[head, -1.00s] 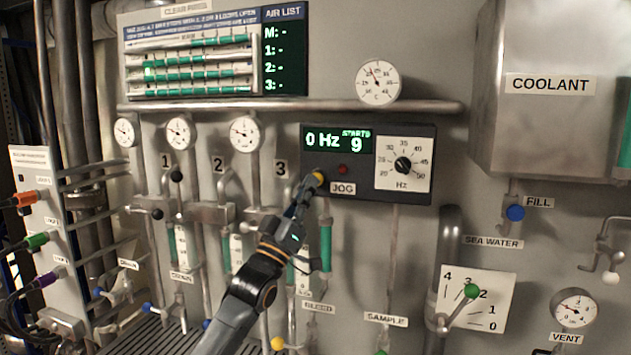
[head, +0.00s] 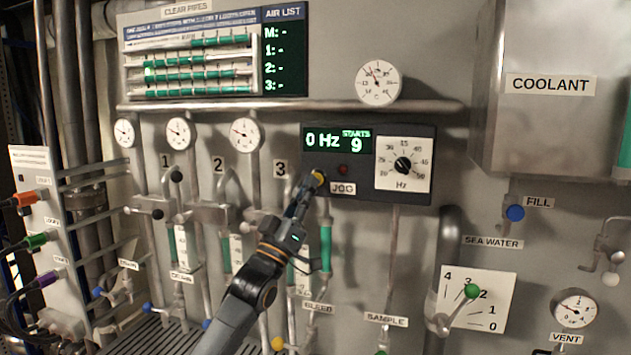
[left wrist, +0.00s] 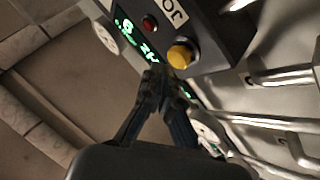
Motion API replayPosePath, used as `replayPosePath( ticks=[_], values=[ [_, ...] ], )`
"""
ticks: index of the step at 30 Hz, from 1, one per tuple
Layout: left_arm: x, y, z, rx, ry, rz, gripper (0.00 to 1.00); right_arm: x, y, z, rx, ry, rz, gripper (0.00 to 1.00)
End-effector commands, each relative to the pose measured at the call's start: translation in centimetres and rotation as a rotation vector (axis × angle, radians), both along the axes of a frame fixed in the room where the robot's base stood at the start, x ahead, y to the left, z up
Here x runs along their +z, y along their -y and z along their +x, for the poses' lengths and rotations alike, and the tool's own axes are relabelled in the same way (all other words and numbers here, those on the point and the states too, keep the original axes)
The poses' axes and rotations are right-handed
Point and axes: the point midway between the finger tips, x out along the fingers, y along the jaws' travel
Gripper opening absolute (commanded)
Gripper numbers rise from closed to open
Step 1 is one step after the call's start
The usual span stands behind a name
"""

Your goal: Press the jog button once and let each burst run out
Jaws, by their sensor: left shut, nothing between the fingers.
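The jog button is a yellow knob (head: 319,177) on the dark control box (head: 417,190), beside the JOG label (head: 342,188). It also shows in the left wrist view (left wrist: 180,56). The box display (head: 337,140) reads 0 Hz and STARTS 9. A dial (head: 403,166) marked Hz sits to its right. My left gripper (head: 307,185) is shut and empty, with its tips just below and left of the button. In the left wrist view its closed fingertips (left wrist: 162,76) are close to the button; I cannot tell whether they touch. My right gripper is not in view.
A round gauge (head: 378,82) is above the box. Pipes with green sections (head: 326,247) run below it. The coolant tank (head: 545,90) juts out at the upper right. A lever with a green knob (head: 471,291) is at the lower right.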

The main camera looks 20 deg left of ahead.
Motion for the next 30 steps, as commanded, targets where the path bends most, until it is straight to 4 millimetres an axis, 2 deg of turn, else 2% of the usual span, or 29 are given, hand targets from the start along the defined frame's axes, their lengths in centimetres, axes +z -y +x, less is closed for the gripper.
replayPosePath(
  ticks=[7,30],
  values=[
    [0.0,0.1,0.7,-0.001,0.001,0.0,0.0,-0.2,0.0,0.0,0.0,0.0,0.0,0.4],
    [0.0,0.1,1.2,-0.001,0.0,-0.001,0.0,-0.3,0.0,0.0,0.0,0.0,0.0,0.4]
  ],
)
